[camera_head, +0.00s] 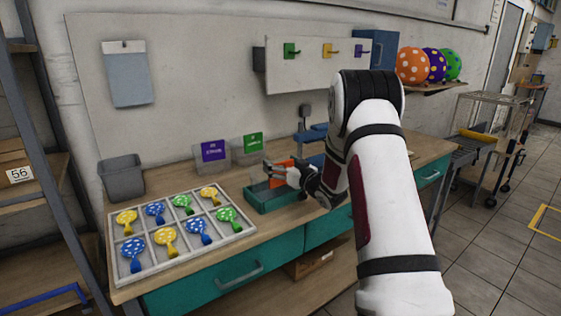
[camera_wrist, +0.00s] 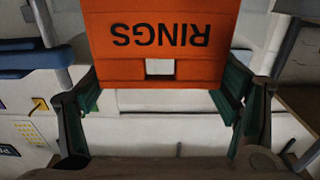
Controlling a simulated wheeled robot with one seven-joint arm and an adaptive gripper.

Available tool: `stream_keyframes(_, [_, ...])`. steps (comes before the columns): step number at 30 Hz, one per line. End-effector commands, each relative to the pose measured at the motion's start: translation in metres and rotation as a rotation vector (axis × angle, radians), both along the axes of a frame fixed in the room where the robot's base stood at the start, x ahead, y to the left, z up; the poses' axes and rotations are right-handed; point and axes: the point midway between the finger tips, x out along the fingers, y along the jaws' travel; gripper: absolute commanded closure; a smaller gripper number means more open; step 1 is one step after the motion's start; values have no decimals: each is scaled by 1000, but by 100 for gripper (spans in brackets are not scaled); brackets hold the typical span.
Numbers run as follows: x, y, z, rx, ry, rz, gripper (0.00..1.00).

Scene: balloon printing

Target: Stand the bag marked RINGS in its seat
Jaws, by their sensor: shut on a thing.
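The orange bag marked RINGS (camera_wrist: 160,35) fills the upper middle of the wrist view, its lettering upside down there. My gripper (camera_wrist: 162,92) is shut on it, with a green-padded finger at each side edge. In the head view my gripper (camera_head: 290,174) is over the teal tray (camera_head: 262,205) on the bench, and part of the orange bag (camera_head: 284,167) shows behind the fingers. The bag's lower end is hidden, so I cannot tell whether it touches the tray. No seat can be made out for certain.
Purple (camera_head: 213,151) and green (camera_head: 253,142) label cards stand behind the tray. A blue object (camera_head: 311,134) stands near my arm. A panel (camera_head: 300,72) overhangs the bench.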

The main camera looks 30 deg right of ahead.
Motion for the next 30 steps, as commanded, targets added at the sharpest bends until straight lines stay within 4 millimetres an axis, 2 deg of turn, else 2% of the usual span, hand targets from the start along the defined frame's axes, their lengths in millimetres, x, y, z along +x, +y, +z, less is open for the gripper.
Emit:
stream_keyframes(12, [0, 0, -3, 0, 0, 0, 33])
stream_keyframes(13, [0, 0, -3, 1, 0, 0, 11])
stream_keyframes(15, [0, 0, -3, 0, 0, 0, 0])
stream_keyframes(26, [0, 0, -3, 0, 0, 0, 0])
stream_keyframes(30, [-3, 0, 4, 0, 0, 0, 0])
